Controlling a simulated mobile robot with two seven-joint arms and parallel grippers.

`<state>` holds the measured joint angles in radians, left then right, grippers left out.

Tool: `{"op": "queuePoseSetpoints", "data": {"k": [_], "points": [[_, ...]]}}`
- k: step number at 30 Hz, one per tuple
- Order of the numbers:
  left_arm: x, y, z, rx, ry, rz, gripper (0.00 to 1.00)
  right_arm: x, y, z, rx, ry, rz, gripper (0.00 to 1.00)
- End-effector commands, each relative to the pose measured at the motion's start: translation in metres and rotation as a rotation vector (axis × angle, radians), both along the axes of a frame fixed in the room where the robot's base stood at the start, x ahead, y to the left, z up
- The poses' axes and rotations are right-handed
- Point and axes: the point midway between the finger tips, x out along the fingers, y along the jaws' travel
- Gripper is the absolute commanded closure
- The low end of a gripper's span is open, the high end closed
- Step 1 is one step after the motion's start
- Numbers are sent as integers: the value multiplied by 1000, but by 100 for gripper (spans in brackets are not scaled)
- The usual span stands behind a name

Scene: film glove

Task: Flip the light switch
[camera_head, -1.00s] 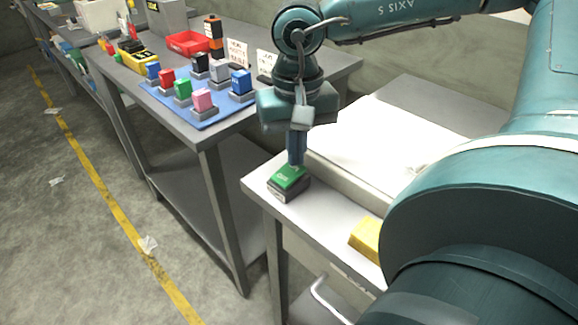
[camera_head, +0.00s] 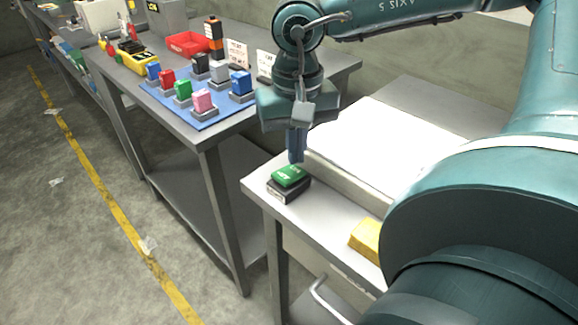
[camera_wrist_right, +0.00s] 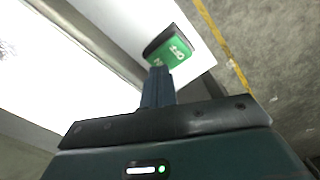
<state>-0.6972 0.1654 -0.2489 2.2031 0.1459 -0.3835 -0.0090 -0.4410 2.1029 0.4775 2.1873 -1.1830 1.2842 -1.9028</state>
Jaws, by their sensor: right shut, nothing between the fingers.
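The light switch (camera_head: 288,177) is a green rocker with pale lettering on a dark base, at the near left corner of the pale bench. In the right wrist view the switch (camera_wrist_right: 170,48) shows just beyond the fingertips. My right gripper (camera_head: 296,160) points down, shut and empty, with its tips just above the back edge of the rocker. In the right wrist view the closed fingers (camera_wrist_right: 157,75) overlap the switch's near edge; whether they touch it I cannot tell. My left gripper is not in view.
A bright white panel (camera_head: 385,140) lies right of the switch on the bench (camera_head: 325,205). A yellow block (camera_head: 366,238) sits near the bench's front edge. A neighbouring table holds a blue mat (camera_head: 210,118) with several coloured blocks and a red bin (camera_head: 188,43).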

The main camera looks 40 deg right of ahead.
Motion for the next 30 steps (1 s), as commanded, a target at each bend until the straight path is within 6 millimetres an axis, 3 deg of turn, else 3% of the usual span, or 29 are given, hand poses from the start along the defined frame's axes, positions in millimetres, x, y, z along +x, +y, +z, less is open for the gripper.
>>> {"op": "queuePoseSetpoints", "data": {"k": [18, 30], "points": [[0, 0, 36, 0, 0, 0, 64, 0, 0, 53, -1, -2, 0, 100], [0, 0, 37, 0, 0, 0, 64, 0, 0, 55, 0, -1, 0, 100]]}}
